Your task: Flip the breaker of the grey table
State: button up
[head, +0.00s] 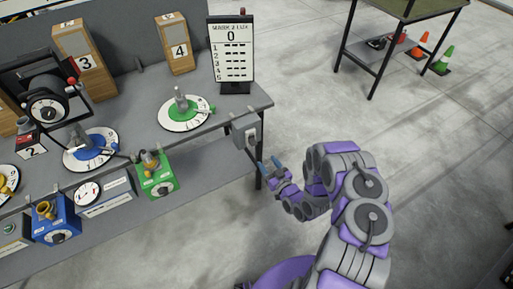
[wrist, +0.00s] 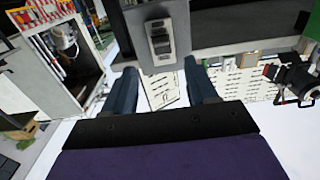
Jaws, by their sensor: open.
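The grey table (head: 140,110) stands at the left in the head view. A grey breaker box (head: 246,132) is fixed at its right front corner. The breaker's dark switch plate faces my gripper and shows in the wrist view (wrist: 160,42) at the top middle, just beyond the fingertips. My gripper (head: 269,166) is just right of and below the breaker in the head view. In the wrist view my gripper (wrist: 158,80) has its two blue-grey fingers apart, with nothing between them. The breaker looks close to the fingertips but apart from them.
A green dial (head: 183,110), a score sign (head: 231,55) and numbered wooden boxes (head: 85,62) stand on the table. A green box (head: 157,177) hangs on its front edge. Another table (head: 400,20) and cones (head: 443,58) stand at the back right. The floor to the right is clear.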

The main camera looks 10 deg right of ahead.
aim_at(253, 142)
jog(key=x, duration=1)
jog(key=shift+b, duration=0.4)
jog(key=shift+c, duration=0.3)
jog(key=c, duration=1)
